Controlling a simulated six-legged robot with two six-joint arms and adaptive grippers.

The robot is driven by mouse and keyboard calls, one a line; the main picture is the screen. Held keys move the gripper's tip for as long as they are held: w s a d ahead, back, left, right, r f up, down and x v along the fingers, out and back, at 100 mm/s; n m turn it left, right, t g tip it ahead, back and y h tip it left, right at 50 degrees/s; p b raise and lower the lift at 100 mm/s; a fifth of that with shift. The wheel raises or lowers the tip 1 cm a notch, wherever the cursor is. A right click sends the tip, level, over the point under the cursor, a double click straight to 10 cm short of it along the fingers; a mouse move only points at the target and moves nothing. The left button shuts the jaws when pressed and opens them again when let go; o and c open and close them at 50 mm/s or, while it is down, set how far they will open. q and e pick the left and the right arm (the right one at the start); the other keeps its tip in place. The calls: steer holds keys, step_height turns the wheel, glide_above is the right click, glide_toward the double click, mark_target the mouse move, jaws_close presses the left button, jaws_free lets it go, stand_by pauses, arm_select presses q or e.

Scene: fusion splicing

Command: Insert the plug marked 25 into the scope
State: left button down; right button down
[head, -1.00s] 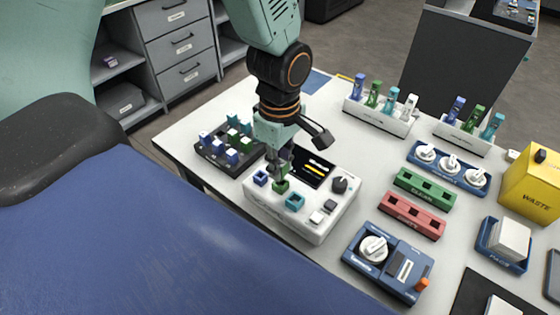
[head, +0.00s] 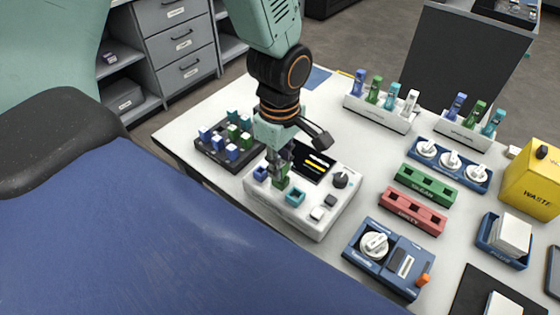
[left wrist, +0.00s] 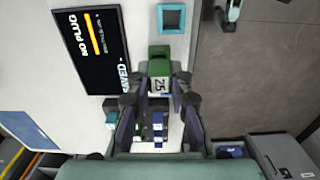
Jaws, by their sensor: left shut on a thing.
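The scope (head: 262,203) is a white box with a dark screen, a dark knob and blue, green and teal square ports on top. My left gripper (head: 280,172) points down over its green port and is shut on a green plug (head: 281,183). In the left wrist view the plug (left wrist: 160,70) sits between the fingers, its white label reading 25. The plug is upright at the green port; I cannot tell how deep it sits. The scope's screen (left wrist: 88,48) reads "NO PLUG" in the left wrist view. My right gripper is out of view.
A dark rack (head: 210,160) of blue, green and teal plugs stands left of the scope. A blue device (head: 385,265) with a white dial lies to its right, with green (head: 425,184) and red (head: 412,213) holders beyond. White racks (head: 380,116) stand at the back.

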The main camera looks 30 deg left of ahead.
arm_select(q)
steer(key=shift+w+f, duration=0.1)
steer(key=shift+f, duration=0.5)
steer(key=c, duration=1.1)
jaws_free()
steer(key=shift+c, duration=0.2)
steer(key=shift+r, duration=0.1)
step_height(320, 180, up, 6)
steer(key=p, duration=0.6)
